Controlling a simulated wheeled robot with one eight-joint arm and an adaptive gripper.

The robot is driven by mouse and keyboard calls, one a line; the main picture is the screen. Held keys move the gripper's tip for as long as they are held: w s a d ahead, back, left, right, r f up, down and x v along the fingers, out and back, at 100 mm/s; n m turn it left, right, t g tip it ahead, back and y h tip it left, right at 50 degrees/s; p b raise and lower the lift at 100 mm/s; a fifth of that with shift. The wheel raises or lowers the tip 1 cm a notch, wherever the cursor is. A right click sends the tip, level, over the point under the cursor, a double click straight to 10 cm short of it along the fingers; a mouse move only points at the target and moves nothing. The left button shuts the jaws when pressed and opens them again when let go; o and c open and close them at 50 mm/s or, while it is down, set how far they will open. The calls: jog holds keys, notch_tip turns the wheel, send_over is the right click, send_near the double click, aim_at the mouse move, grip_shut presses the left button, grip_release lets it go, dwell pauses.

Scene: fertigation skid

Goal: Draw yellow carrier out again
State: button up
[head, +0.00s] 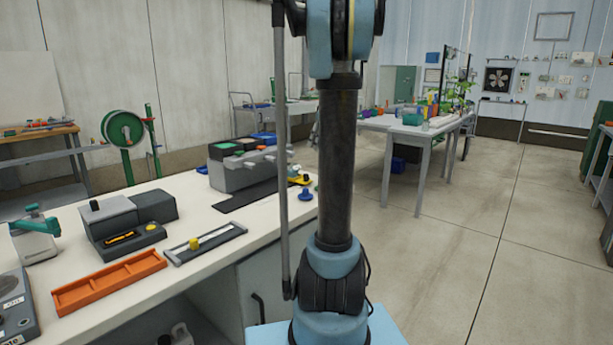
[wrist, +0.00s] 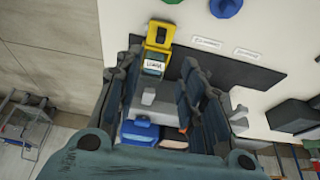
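The yellow carrier (wrist: 158,36) shows at the top middle of the wrist view, with a dark square and a white label on it. In the head view the yellow carrier (head: 300,180) is small, at the right end of the grey unit (head: 232,178), partly behind my arm. My gripper (wrist: 162,62) has its two dark fingers apart, one on each side of the carrier's near end in the picture. I cannot tell whether they touch it. A grey block (wrist: 148,96) shows between the fingers. The gripper is not visible in the head view.
A blue knob (head: 305,194) and a dark mat (head: 240,198) lie by the unit. Floor at right is clear.

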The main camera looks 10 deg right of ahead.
aim_at(307, 174)
jog(key=x, duration=1.5)
jog(key=shift+w+a+f, duration=0.1)
jog(key=shift+f, duration=0.2)
grip_shut()
